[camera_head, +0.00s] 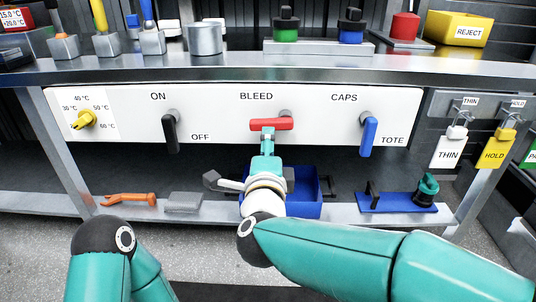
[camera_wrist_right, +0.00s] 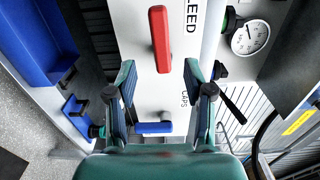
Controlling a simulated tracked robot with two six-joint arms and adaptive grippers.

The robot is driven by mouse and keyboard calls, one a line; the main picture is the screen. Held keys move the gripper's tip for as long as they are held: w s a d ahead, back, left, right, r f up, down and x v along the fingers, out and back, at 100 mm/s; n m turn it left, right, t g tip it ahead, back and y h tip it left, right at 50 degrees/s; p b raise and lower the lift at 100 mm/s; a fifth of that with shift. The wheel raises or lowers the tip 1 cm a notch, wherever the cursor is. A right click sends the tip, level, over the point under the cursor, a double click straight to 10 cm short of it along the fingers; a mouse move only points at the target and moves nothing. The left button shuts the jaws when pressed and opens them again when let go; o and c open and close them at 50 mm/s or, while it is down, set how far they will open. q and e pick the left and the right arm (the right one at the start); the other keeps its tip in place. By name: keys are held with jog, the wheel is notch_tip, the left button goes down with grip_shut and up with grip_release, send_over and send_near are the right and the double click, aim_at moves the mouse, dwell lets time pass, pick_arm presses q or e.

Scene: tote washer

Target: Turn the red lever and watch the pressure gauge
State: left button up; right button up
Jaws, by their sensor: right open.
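The red lever (camera_head: 285,124) lies horizontal on the white panel under the BLEED label. In the right wrist view the red lever (camera_wrist_right: 160,38) stands ahead, its lower end appearing between the open fingertips. My right gripper (camera_head: 268,134) is just in front of the lever and overlaps its lower edge; in the wrist view the right gripper (camera_wrist_right: 160,78) is open and empty. I cannot tell whether it touches the lever. The pressure gauge (camera_wrist_right: 250,37) is a round white dial, seen only in the wrist view; its reading is too small to tell. My left gripper is out of view.
A black lever (camera_head: 170,133) hangs left of the red one, a blue lever (camera_head: 368,137) right of it. A yellow knob (camera_head: 84,120) sits at far left. Locks hang at right.

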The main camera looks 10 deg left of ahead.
jog(key=shift+s+d, duration=0.15)
jog(key=shift+s, duration=1.05)
